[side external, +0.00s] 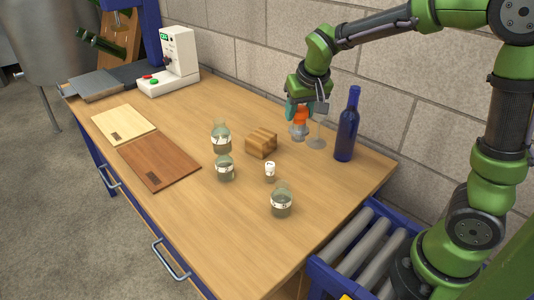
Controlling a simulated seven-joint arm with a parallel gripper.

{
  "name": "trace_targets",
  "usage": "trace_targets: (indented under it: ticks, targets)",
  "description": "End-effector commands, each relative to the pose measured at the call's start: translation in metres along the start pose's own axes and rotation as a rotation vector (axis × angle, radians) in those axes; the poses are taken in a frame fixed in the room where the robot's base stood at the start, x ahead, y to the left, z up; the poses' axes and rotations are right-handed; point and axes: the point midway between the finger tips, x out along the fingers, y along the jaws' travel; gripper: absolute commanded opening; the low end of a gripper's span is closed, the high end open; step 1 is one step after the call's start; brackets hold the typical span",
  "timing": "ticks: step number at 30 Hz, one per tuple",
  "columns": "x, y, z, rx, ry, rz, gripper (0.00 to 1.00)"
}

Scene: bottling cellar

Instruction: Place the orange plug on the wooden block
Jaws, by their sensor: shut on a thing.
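My gripper (302,109) is at the back of the table, to the right of and higher than the wooden block. It is shut on the orange plug (301,117), whose upper part is partly hidden by the fingers. A small clear or greyish piece (298,132) shows just below the plug; I cannot tell whether they touch. The wooden block (261,142), striped in light and darker brown, sits on the table with its top bare.
A stemmed glass (317,132) stands close to the right of my gripper, with a tall blue bottle (347,125) beyond it. Several labelled jars, including one left of the block (221,138), and a small white-labelled vial (270,172) stand nearby.

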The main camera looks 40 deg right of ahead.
Motion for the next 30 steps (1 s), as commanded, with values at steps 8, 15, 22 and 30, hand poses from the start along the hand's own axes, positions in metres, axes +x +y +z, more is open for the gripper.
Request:
trace_targets:
  ticks: [8,15,22,30]
  targets:
    - [0.028,-0.009,-0.015,0.001,-0.001,0.002,0.12]
    - [0.057,-0.03,-0.069,0.001,0.0,0.002,0.12]
    - [0.079,-0.046,-0.108,0.001,-0.001,0.001,0.12]
    - [0.086,-0.053,-0.123,0.0,0.0,0.001,0.12]
